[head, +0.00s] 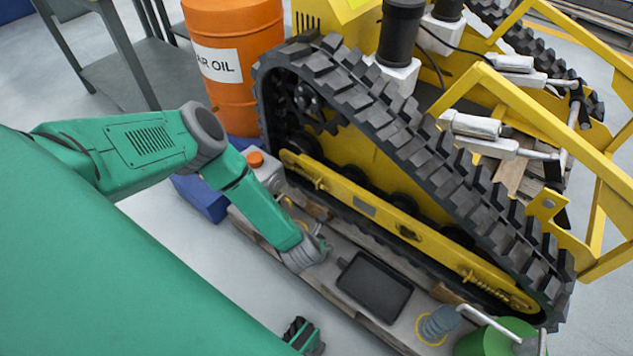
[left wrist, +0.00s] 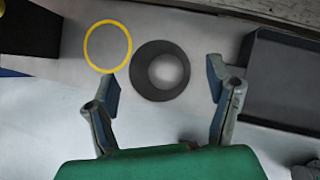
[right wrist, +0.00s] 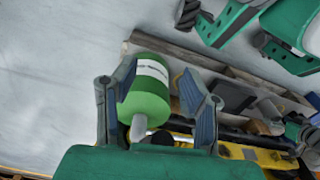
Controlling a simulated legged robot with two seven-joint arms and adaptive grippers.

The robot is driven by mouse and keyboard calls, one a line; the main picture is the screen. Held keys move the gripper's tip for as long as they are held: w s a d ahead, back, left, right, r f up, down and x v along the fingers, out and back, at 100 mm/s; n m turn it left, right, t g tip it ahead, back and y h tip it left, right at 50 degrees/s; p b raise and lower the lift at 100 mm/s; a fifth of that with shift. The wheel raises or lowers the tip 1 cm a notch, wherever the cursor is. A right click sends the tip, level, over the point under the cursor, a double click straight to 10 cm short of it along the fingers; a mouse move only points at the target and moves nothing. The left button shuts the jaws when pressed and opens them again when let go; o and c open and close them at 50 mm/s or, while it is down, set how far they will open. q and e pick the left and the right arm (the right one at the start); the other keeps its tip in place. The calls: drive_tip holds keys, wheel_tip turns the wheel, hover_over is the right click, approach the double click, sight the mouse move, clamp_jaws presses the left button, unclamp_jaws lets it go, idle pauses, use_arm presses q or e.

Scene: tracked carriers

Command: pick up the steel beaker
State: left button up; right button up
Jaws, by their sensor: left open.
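The steel beaker (left wrist: 160,72) shows in the left wrist view as a dark grey round rim with a lighter round inside, seen from above. My left gripper (left wrist: 162,75) is open, with one finger to each side of it and clear gaps. In the head view this gripper (head: 318,250) is low over the board, left of the dark tray (head: 375,287), and I cannot make out the beaker there. My right gripper (right wrist: 157,72) has its fingers on both sides of a green canister (right wrist: 148,98) with a white label; I cannot tell whether it grips it.
A yellow ring (left wrist: 88,48) lies left of the beaker, with the tray (left wrist: 270,85) to the right. A grey ridged piece (head: 440,322) and the green canister (head: 490,343) are at lower right. The tracked carrier (head: 390,130) stands behind the board, beside an orange drum (head: 240,100).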

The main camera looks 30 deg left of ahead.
use_arm(q)
drive_tip(key=shift+x, duration=0.8)
drive_tip(key=shift+r, duration=0.15)
drive_tip(key=c, duration=0.4)
drive_tip(key=shift+d, duration=0.15)
drive_tip(key=c, duration=1.3)
drive_tip(key=shift+a+r, duration=0.15)
drive_tip(key=shift+a, duration=0.05)
